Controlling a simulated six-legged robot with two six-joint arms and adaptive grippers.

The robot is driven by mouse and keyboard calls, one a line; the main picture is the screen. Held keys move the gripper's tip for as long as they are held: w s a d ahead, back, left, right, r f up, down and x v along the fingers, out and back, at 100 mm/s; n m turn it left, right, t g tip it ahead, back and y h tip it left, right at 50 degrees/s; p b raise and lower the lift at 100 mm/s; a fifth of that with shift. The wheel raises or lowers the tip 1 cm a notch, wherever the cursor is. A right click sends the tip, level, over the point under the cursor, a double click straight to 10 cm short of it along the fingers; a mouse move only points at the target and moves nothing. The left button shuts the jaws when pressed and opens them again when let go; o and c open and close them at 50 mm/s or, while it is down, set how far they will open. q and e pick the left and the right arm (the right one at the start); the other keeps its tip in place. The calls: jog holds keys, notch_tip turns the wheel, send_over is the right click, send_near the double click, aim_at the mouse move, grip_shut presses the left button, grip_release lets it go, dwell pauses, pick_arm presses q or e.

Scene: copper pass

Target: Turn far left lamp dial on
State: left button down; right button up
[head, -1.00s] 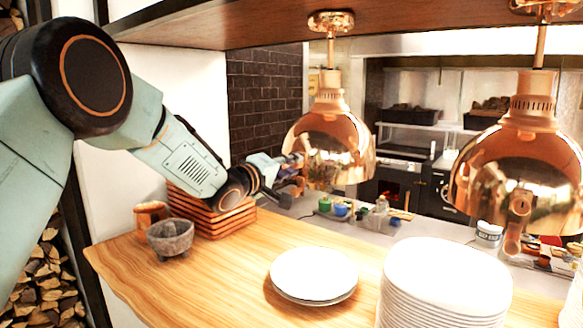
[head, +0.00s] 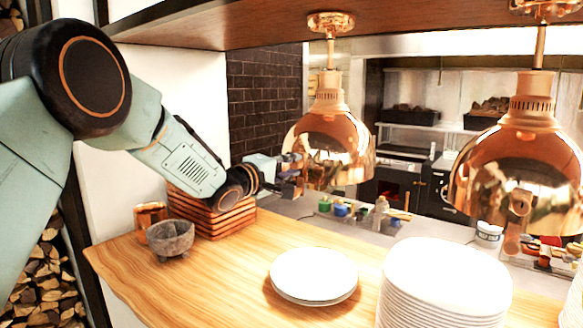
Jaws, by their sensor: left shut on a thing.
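The far left copper heat lamp (head: 333,150) hangs from the wooden shelf on a thin copper rod. My left gripper (head: 295,172) is at the left side of this lamp's shade. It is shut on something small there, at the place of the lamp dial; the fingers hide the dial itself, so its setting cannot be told. A second copper lamp (head: 522,165) hangs at the right, with a copper knob (head: 519,203) on its front. My right gripper is not in view.
A wooden counter (head: 225,275) lies below, with a plate pair (head: 313,274), a tall plate stack (head: 445,285), a stone bowl (head: 171,237), a copper cup (head: 150,214) and stacked wooden trays (head: 212,215). The shelf (head: 230,25) runs overhead.

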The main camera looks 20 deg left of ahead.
pick_arm(q)
jog(key=c, duration=1.5)
grip_release()
jog(key=shift+a, duration=0.1)
jog(key=shift+c, duration=0.2)
jog(key=o, duration=0.4)
jog(key=shift+s+a, duration=0.15)
jog(key=shift+a, duration=0.1)
jog(key=shift+o, duration=0.2)
jog(key=shift+d, duration=0.25)
jog(key=shift+s+a, duration=0.1)
jog(key=shift+s, duration=0.15)
jog(key=v, duration=1.1)
jog(key=shift+s+a, duration=0.25)
jog(key=shift+a, duration=0.05)
jog(key=shift+d, duration=0.15)
